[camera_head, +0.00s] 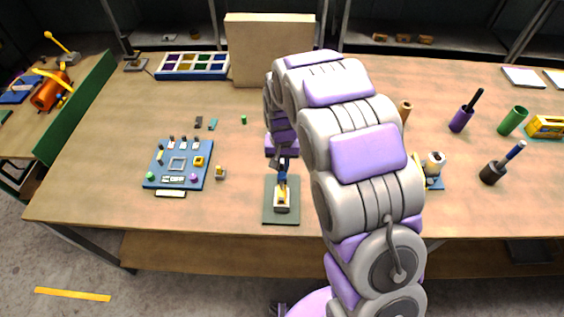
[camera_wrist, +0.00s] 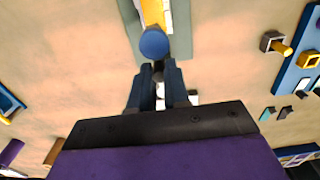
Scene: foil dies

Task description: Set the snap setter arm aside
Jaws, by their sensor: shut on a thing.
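A small white-and-yellow device (camera_head: 282,203) stands on a dark green mat (camera_head: 281,219) at the front middle of the table. A blue-ended piece (camera_head: 282,177), seemingly the snap setter arm, rises from it. In the wrist view this piece has a round blue end (camera_wrist: 154,43), with a yellow part (camera_wrist: 153,12) beyond it. My gripper (camera_head: 283,165) points down above the mat, shut on this blue-ended piece. In the wrist view my gripper (camera_wrist: 158,75) has its fingers close around a dark shaft by the blue end. The exact contact is partly hidden.
A blue board (camera_head: 181,180) with several small parts lies to the left. A small block with a yellow peg (camera_head: 220,173) sits between it and the mat. A divided tray (camera_head: 194,65) and tan box (camera_head: 268,48) stand behind. Front-left table is clear.

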